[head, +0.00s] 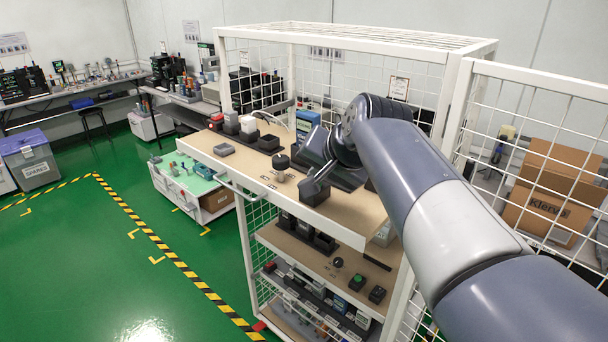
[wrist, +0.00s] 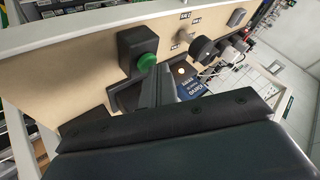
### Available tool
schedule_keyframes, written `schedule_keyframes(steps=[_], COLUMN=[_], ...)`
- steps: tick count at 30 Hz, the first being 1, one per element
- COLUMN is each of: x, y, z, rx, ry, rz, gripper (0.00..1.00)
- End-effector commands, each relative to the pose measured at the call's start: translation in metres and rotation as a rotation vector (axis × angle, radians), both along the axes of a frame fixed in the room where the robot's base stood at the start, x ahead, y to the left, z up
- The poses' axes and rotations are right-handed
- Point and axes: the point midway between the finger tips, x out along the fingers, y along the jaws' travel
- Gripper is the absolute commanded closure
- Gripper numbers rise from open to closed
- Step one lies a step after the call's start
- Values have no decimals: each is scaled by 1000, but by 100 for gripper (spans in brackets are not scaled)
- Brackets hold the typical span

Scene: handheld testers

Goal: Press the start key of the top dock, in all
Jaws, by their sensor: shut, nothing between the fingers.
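A green round key (wrist: 147,61) sits on a small black box (wrist: 135,47) on the top shelf board (wrist: 85,70), in the wrist view. The black box shows in the head view (head: 314,193) beneath my gripper, its key hidden there. My gripper (wrist: 160,75) is shut and empty. Its fingertips are just right of the green key in the wrist view; I cannot tell whether they touch it. In the head view my gripper (head: 322,174) is over the top shelf, near the black box.
A dark round knob (wrist: 202,50) stands beside the black box. A lower shelf holds another green button (head: 357,281). White mesh panels (head: 540,120) enclose the rack's back and right side.

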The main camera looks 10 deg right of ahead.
Motion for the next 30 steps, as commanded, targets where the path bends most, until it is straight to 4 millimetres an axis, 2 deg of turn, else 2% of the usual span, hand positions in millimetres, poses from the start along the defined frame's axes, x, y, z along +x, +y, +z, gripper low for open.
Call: schedule_keyframes(steps=[10, 19, 30], x=[0, 0, 0], y=[0, 0, 0], z=[1, 17, 18], rx=[0, 0, 0], ry=[2, 1, 1], rz=[1, 0, 0], gripper=[100, 100, 100])
